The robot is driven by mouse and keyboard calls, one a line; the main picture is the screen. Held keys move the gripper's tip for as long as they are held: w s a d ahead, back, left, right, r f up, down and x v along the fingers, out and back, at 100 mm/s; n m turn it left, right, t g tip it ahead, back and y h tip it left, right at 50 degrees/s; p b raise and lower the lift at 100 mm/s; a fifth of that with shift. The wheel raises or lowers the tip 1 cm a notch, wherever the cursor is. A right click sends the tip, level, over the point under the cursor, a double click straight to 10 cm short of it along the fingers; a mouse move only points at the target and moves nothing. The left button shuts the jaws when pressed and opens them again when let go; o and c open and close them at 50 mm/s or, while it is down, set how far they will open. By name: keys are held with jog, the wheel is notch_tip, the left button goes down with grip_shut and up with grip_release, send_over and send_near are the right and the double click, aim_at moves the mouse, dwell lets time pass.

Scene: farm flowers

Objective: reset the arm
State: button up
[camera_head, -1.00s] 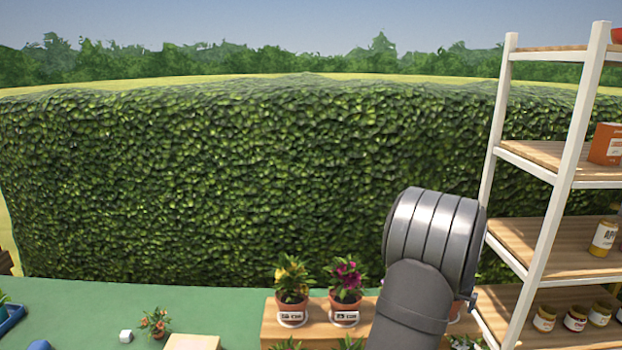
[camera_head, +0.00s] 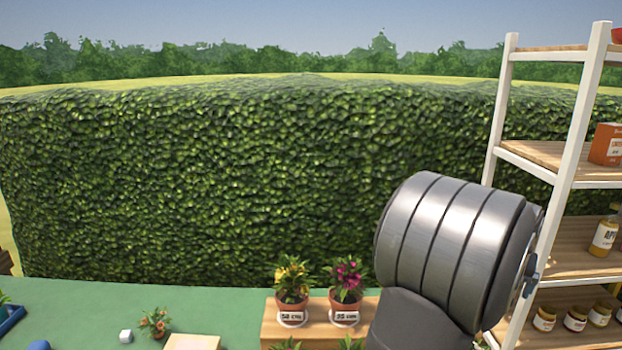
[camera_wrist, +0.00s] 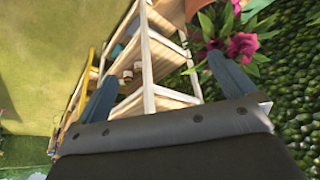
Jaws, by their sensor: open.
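My gripper (camera_wrist: 160,98) shows in the wrist view with its two blue-grey fingers spread wide apart and nothing between them. A pink-flowered plant (camera_wrist: 238,45) appears close behind the right finger in that view; I cannot tell whether they touch. A yellow-flowered pot (camera_head: 291,308) and a pink-flowered pot (camera_head: 345,308) stand upright on a wooden stand (camera_head: 268,328), each with a white label.
A white-framed shelf (camera_head: 560,180) with jars and an orange box (camera_head: 606,145) stands at the right, close to my arm. A hedge (camera_head: 230,180) stands behind.

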jog(key=w+a+n+y, duration=0.1)
jog(key=w+a+n, duration=0.2)
jog(key=a, duration=0.9)
jog(key=w+a+r+n+y, duration=0.1)
jog(key=w+a+n, duration=0.2)
jog(key=w+a, duration=0.6)
jog(key=w+a+r+n+y, duration=0.1)
jog(key=w+a+n, duration=0.2)
jog(key=a, duration=1.4)
jog(key=shift+w+r+t+y, duration=0.2)
jog(key=shift+w+t+y, duration=0.1)
jog(key=shift+w, duration=1.8)
